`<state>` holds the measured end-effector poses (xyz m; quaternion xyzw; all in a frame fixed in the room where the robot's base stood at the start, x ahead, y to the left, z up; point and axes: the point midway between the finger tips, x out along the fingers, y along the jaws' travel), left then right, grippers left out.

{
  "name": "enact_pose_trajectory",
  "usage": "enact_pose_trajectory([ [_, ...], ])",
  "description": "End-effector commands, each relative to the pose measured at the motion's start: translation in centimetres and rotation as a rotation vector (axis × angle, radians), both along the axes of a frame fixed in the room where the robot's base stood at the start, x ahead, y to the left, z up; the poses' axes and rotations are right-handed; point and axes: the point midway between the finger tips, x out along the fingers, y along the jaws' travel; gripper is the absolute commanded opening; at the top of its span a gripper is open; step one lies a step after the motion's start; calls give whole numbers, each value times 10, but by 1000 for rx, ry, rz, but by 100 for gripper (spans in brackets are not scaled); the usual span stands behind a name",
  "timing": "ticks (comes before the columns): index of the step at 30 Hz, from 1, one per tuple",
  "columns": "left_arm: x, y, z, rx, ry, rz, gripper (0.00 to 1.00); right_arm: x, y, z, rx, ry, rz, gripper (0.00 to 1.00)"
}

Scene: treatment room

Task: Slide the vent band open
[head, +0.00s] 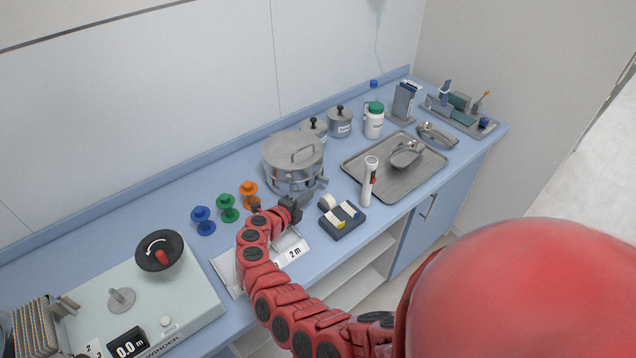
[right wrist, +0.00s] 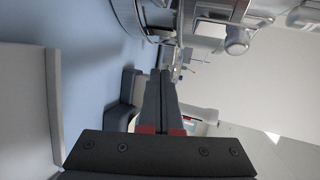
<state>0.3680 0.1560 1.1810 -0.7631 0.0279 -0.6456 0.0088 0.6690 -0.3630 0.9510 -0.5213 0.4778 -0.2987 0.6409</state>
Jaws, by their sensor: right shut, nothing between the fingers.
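A round steel drum (head: 293,152) with a lidded top and a handle stands on the blue counter. The vent band (head: 292,184) wraps around its lower side, and a small lug sticks out at the drum's right side. I cannot tell how far the band is slid. My right gripper (head: 304,199) is shut and empty, just in front of the drum's lower front. In the right wrist view the closed fingers (right wrist: 161,78) point toward the drum (right wrist: 162,14), which is cut off at the top edge. Contact with the band is not clear. My left gripper is not in view.
Orange (head: 249,193), green and blue knobbed pieces stand left of the drum. A dark holder (head: 341,223) with small rolls and a white torch (head: 368,180) stand to the right. A steel tray (head: 425,178) lies beyond. A winder box (head: 150,300) fills the left front.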

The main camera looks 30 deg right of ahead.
Motion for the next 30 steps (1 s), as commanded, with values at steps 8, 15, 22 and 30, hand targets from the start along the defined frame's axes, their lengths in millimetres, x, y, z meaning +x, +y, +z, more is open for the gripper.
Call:
enact_pose_trajectory([
  [8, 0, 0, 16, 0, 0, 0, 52, 17, -42, -4, -2, 2, -1, 0],
  [15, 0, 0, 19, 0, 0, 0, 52, 23, -56, -6, -1, 0, -1, 0],
  [22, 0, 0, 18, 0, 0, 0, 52, 23, -57, -7, 0, -1, -1, 0],
  [30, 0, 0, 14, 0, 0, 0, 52, 28, -66, -9, 0, -2, 11, 0],
])
